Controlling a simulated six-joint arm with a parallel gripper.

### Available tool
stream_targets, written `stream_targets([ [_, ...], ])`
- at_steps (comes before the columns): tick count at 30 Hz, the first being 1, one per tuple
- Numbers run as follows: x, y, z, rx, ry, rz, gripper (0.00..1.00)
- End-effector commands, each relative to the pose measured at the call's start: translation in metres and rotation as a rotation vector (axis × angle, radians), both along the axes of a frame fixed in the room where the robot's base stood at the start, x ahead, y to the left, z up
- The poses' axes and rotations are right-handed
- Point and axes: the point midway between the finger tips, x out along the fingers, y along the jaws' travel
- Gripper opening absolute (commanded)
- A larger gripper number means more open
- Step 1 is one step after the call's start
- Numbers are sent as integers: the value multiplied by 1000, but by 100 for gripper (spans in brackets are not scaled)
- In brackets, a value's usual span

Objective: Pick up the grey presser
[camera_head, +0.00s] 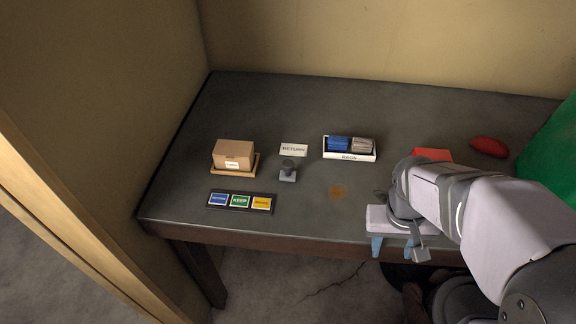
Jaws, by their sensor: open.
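The grey presser (288,171) stands upright on the dark table, a small block with a knob on top. It is just in front of a white sign marked RETURN (293,150). My gripper (393,246) is at the table's front edge, right of the presser and well apart from it. Its blue fingers point down and are apart, with nothing seen between them. The arm comes in from the lower right and covers part of the table there.
A cardboard box on a wooden tray (256,168) stands left of the presser. A panel of blue, green and yellow labels (241,202) lies in front. A white RAGS tray (349,156) holds blue and grey rolls behind right. Red objects (489,147) lie farther right. The tabletop (330,105) is clear behind.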

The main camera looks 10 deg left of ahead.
Motion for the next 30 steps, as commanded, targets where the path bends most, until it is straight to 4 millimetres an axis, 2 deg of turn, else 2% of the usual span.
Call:
stream_targets([
  [1, 16, -7, 27, -34, -29, -7, 46],
  [3, 40, -3, 44, -56, -65, 6, 46],
  [5, 65, 17, 52, -42, -97, 49, 46],
  [9, 118, 86, 64, 26, -174, 169, 46],
  [12, 147, 142, 73, 79, -227, 250, 46],
  [15, 166, 191, 78, 125, -267, 313, 46],
  [18, 175, 223, 81, 156, -293, 353, 46],
  [22, 179, 240, 83, 174, -307, 372, 46],
  [30, 184, 241, 72, 174, -306, 372, 46],
])
